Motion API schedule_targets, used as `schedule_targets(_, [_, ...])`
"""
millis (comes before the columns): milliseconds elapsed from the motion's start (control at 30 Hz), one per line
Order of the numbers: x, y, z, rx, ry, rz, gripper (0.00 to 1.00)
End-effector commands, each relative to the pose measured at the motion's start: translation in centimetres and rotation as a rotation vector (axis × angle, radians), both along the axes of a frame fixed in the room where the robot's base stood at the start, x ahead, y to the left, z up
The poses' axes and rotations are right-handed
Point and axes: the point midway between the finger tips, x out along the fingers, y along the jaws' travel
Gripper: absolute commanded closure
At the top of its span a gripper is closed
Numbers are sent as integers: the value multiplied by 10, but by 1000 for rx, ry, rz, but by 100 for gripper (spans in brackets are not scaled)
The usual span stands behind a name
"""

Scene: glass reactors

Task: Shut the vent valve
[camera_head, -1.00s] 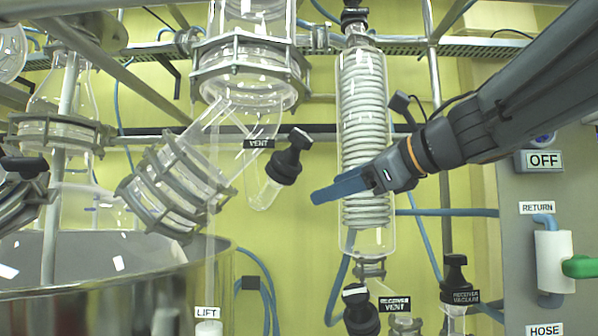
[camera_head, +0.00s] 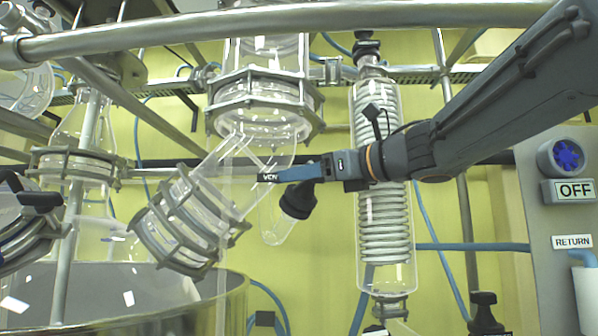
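The vent valve (camera_head: 298,201) is a black fitting on a short clear glass branch (camera_head: 273,222), under the glass elbow near the picture's middle. The top of its black knob is hidden behind my gripper. The VENT label (camera_head: 269,178) beside it is partly covered. My gripper (camera_head: 280,176) reaches in from the right, its blue fingers pointing left across the valve's upper end. The fingers are seen side-on and overlap, so the gap between them does not show. I cannot tell whether they touch the knob.
A glass coil condenser (camera_head: 385,235) hangs behind my arm. A metal rail (camera_head: 180,30) crosses the top of the view. Clamped glass joints (camera_head: 190,222) stand left of the valve. A grey panel (camera_head: 548,210) with an OFF label is at the right.

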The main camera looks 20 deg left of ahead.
Motion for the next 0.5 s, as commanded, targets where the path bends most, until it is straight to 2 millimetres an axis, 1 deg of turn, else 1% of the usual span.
schedule_targets(233, [0,2,0,0,0,1,43])
schedule_targets(267, [0,2,0,0,0,1,46])
schedule_targets(400, [0,2,-1,0,0,1,70])
schedule_targets(500, [0,2,0,0,0,1,84])
